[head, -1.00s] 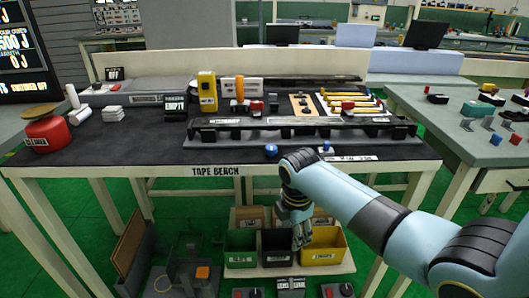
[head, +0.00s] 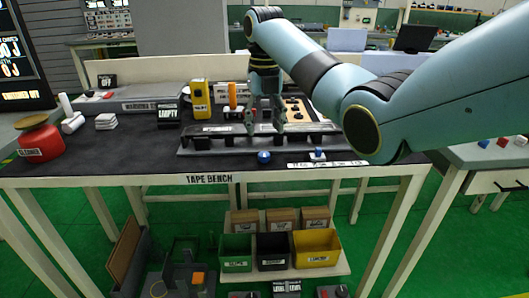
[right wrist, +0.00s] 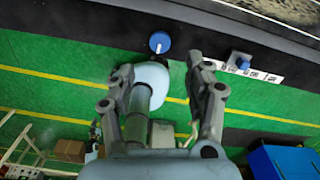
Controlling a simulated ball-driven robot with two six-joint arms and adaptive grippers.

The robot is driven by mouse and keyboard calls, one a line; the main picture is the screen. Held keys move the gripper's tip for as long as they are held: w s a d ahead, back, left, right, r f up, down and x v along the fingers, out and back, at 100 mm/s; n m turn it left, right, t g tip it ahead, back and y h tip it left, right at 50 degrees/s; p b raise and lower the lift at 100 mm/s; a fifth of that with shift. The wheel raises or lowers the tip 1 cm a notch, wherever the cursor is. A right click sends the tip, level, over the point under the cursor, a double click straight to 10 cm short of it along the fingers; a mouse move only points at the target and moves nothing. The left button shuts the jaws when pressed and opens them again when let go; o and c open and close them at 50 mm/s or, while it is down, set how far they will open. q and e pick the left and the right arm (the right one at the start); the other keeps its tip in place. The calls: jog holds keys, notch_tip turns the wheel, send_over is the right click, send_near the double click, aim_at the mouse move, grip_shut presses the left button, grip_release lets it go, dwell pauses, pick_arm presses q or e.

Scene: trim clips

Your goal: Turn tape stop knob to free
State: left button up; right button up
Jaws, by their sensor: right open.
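Two blue knobs are at the bench's front edge. A round blue knob (head: 264,157) is left of centre, and it also shows in the right wrist view (right wrist: 159,41). A second blue knob (head: 318,154) on a pale base is farther right, beside a white label strip (head: 328,163); the wrist view shows it too (right wrist: 240,59). The strip's words are too small to read surely. My right gripper (head: 265,128) points down over the bench, open and empty. In the wrist view its fingers (right wrist: 160,63) are apart, with the round knob beyond the tips. My left gripper is out of view.
A long dark rail (head: 225,140) runs behind the knobs, close to the gripper. A yellow device (head: 201,100) and a red scale (head: 40,143) stand to the left. Bins, including a green one (head: 236,252), sit below the bench.

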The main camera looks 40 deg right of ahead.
aim_at(265, 154)
notch_tip(265, 154, down, 8)
jog(key=shift+f+b, duration=0.2)
jog(key=shift+b, duration=0.1)
jog(key=shift+c, duration=0.4)
